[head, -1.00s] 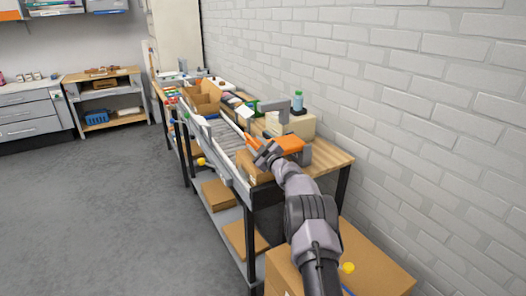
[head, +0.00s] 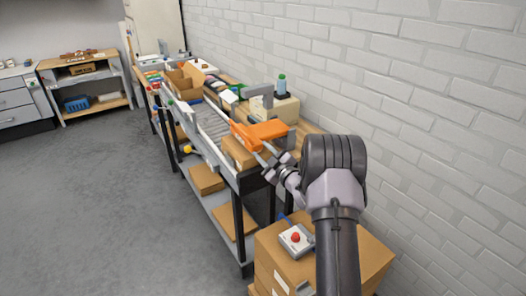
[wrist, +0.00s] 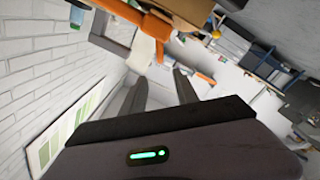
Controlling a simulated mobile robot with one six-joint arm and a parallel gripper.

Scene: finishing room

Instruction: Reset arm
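My gripper (head: 265,155) is at the front end of the workbench in the head view, with my arm rising from the lower right. In the wrist view my gripper's two dark fingers (wrist: 160,90) stand apart with nothing between them. An orange tool, perhaps a tape dispenser (head: 262,132), is just beyond the fingers, above a cardboard box (head: 238,152). The orange tool also shows in the wrist view (wrist: 162,27), past the fingertips. I cannot tell whether the fingers touch the box.
A long workbench with a roller conveyor (head: 211,124) runs along the white brick wall (head: 420,90). Stacked cartons (head: 268,250) with a red-button control box (head: 296,239) stand below my arm. A shelf unit (head: 88,78) is at the back left. The grey floor at left is clear.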

